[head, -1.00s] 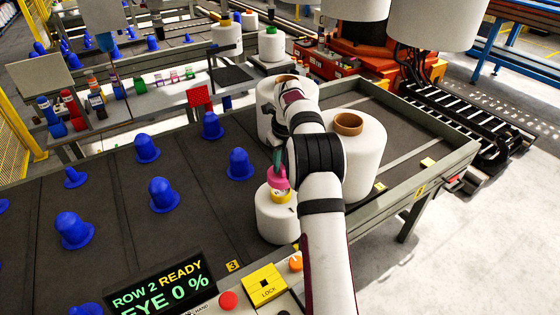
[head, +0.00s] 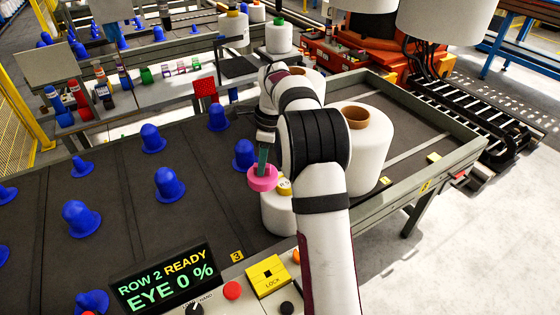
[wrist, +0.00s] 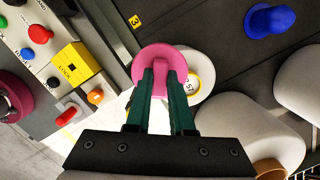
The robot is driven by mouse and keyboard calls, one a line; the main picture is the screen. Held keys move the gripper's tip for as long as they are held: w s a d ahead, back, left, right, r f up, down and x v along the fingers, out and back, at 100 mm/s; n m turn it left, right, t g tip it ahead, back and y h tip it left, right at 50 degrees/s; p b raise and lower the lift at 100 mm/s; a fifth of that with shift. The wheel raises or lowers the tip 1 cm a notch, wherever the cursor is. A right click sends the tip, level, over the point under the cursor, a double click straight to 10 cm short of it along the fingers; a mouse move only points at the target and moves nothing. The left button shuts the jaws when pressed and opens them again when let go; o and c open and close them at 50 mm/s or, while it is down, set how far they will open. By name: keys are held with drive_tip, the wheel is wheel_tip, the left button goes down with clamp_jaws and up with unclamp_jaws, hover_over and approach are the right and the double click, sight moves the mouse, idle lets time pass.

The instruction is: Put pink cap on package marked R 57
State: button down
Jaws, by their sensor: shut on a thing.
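My gripper (head: 264,158) with green fingers is shut on the pink cap (head: 263,180). In the wrist view the fingers (wrist: 160,78) pinch the raised rib of the pink cap (wrist: 143,57). A short white package (head: 276,216) stands on the dark table just below and right of the cap. Its yellow-ringed label (head: 285,187) is partly covered.
Large white bobbins (head: 367,145) stand behind and right of the package, close to my arm. Several blue cones (head: 80,218) stand on the table to the left. The control panel with the yellow LOCK plate (head: 267,276) is at the front edge.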

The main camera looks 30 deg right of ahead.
drive_tip(key=s+a+r+n+g, duration=0.1)
drive_tip(key=s+a+r+n, duration=0.4)
drive_tip(key=n, duration=0.4)
drive_tip(key=s+a+r+n+g, duration=0.1)
drive_tip(key=s+a+r+n, duration=0.25)
drive_tip(key=a+n, duration=0.45)
drive_tip(key=w+d+f+m, duration=0.2)
drive_tip(key=d+m, duration=0.1)
drive_tip(key=m, duration=0.1)
drive_tip(key=w+d+f+m+t, duration=0.1)
drive_tip(key=w+d+f+m, duration=0.1)
drive_tip(key=d+m, duration=0.1)
drive_tip(key=w+d+f+m, duration=0.3)
drive_tip(key=d+m, duration=0.1)
drive_tip(key=m, duration=0.1)
drive_tip(key=shift+d+m, duration=0.1)
drive_tip(key=shift+m, duration=0.3)
drive_tip(key=w+d+f+m, duration=0.1)
drive_tip(key=d+f+m, duration=0.1)
drive_tip(key=d+m, duration=0.2)
drive_tip(key=w+d+f+m+t+h, duration=0.1)
drive_tip(key=w+d+f+m, duration=0.1)
drive_tip(key=m, duration=0.4)
drive_tip(key=w+d+f+m, duration=0.1)
drive_tip(key=d+f+m, duration=0.3)
drive_tip(key=d+m, duration=0.1)
drive_tip(key=shift+w+d+f+t, duration=0.1)
drive_tip(key=shift+w+d+t, duration=0.05)
drive_tip(key=shift+d+t, duration=0.25)
drive_tip(key=shift+a, duration=0.1)
